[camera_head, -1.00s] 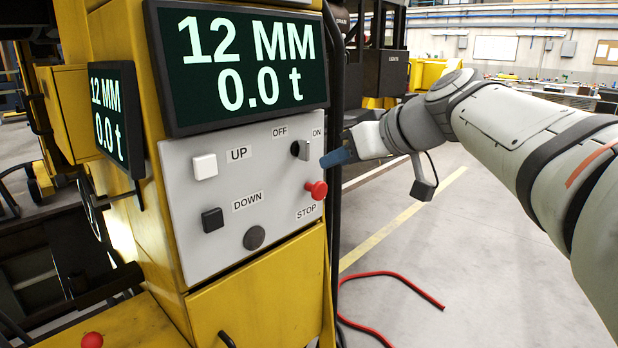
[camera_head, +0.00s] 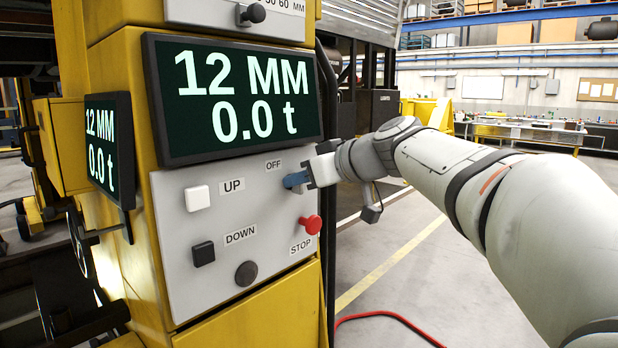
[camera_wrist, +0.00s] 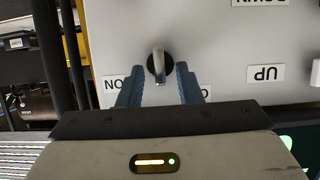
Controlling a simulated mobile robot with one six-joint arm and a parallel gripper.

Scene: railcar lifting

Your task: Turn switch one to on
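The switch (camera_wrist: 157,67) is a black round knob with a grey handle on the light grey control panel (camera_head: 215,262). In the upside-down wrist view its handle stands upright between the ON label (camera_wrist: 113,84) and a label mostly hidden by a finger. My gripper (camera_wrist: 158,78) is open, with one blue finger on each side of the handle and a visible gap to it. In the head view my gripper (camera_head: 294,181) is at the panel just below the OFF label (camera_head: 273,165) and hides the switch and the ON label.
The red STOP button (camera_head: 311,224) sits close below my gripper. A white UP button (camera_head: 197,198) and a black DOWN button (camera_head: 203,253) are to the left. The display (camera_head: 240,98) reading 12 MM and 0.0 t juts out above. A red hose (camera_head: 385,316) lies on the floor.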

